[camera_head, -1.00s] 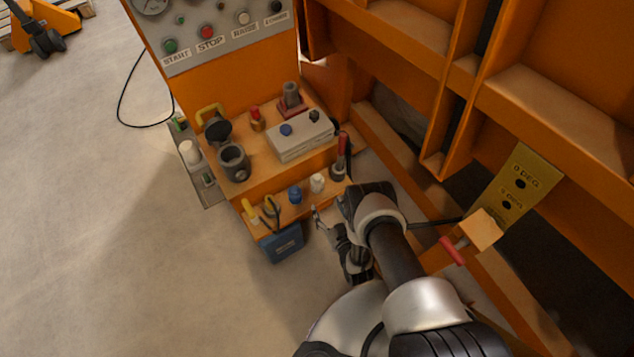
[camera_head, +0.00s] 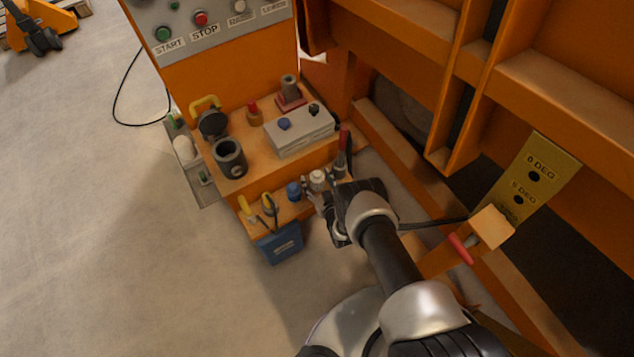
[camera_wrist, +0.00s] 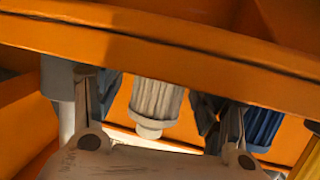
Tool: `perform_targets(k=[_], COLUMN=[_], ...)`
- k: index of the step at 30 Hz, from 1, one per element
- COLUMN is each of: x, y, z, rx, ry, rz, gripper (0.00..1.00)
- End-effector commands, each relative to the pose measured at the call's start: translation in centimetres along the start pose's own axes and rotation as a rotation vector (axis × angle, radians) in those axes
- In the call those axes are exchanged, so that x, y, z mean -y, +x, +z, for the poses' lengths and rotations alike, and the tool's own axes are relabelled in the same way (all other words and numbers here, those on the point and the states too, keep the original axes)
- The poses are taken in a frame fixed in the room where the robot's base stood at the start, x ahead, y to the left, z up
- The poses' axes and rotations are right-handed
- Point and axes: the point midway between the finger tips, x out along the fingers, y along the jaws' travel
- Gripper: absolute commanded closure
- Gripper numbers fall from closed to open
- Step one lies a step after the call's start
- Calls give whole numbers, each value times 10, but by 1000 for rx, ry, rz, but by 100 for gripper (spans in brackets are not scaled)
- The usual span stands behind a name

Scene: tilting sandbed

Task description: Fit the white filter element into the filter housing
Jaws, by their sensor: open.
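The white filter element (camera_head: 318,178) stands on the lower orange shelf, just right of a blue element (camera_head: 293,190). In the wrist view it is a pale pleated cylinder (camera_wrist: 157,103), and the blue pleated element (camera_wrist: 263,126) is at the right. My gripper (camera_head: 323,198) is open at the shelf, close to the white element. In the wrist view my gripper's fingers (camera_wrist: 160,95) stand on either side of the white element with gaps. The filter housing (camera_head: 230,160) is a dark open-topped cylinder on the upper shelf. A round dark lid (camera_head: 213,122) is raised behind it.
A grey box (camera_head: 300,130) with blue and black knobs stands right of the housing. A red-handled tool (camera_head: 344,142) stands near the element. A blue bin (camera_head: 281,243) hangs below the shelf, with yellow-handled tools (camera_head: 267,203) above it.

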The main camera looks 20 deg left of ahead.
Motion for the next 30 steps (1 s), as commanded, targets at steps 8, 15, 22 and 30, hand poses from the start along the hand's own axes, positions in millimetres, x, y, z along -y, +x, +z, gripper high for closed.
perform_targets(k=[8, 15, 22, 30], x=[0, 0, 0, 0], y=[0, 0, 0, 0], z=[-1, -1, -1, -1], rx=[0, 0, 0, 0], ry=[0, 0, 0, 0], rz=[0, 0, 0, 0], gripper=[38, 54, 70, 85])
